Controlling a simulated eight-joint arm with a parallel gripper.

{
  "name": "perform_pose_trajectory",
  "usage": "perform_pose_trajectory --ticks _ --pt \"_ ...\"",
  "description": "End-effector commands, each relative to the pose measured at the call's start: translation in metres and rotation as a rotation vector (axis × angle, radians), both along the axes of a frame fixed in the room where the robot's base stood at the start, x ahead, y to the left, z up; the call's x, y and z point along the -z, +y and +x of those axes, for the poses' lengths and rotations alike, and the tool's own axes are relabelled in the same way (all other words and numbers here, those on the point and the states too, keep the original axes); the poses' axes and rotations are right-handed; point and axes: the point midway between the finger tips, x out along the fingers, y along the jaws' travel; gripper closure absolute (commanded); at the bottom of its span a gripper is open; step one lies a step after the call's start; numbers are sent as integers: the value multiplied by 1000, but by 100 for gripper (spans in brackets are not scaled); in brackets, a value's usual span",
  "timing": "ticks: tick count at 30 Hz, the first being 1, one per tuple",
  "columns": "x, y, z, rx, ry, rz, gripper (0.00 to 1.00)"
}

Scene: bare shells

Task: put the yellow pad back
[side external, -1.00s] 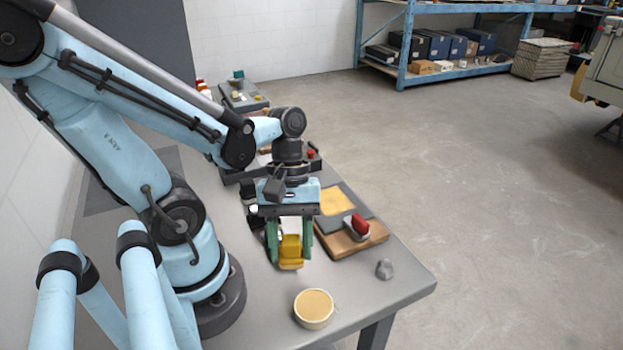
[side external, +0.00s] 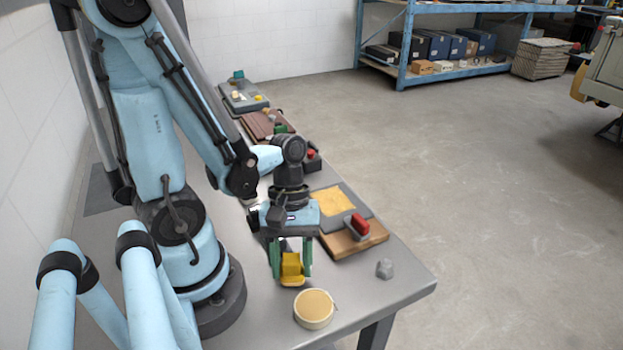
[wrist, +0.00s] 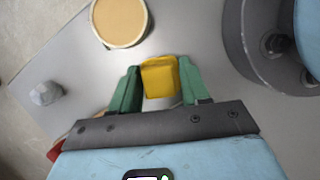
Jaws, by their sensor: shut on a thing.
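The yellow pad (side external: 292,268) is between the green fingers of my gripper (side external: 291,272), near the front part of the grey table. In the wrist view the pad (wrist: 160,77) sits between the two fingertips (wrist: 158,84), and my gripper is shut on it. A round tin with a tan top (side external: 314,309) stands just in front of the pad in the side view. The tin also shows at the top of the wrist view (wrist: 120,22), apart from the pad. I cannot tell whether the pad touches the table.
Behind and right of my gripper lie a grey board with a yellow sheet (side external: 333,202) and a wooden block (side external: 352,241) with a red-handled tool (side external: 358,226). A grey lump (side external: 384,269) is near the table's right edge. More trays and blocks line the far table.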

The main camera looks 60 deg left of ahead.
Motion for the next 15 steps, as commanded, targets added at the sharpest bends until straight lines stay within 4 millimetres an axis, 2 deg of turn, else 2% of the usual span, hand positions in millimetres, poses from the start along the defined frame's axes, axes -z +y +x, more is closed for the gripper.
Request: perform_pose_trajectory --ticks 9,10,15 --pt "3 0 0 0 0 0 82" --pt "3 0 0 0 0 0 51" --pt "3 0 0 0 0 0 29"
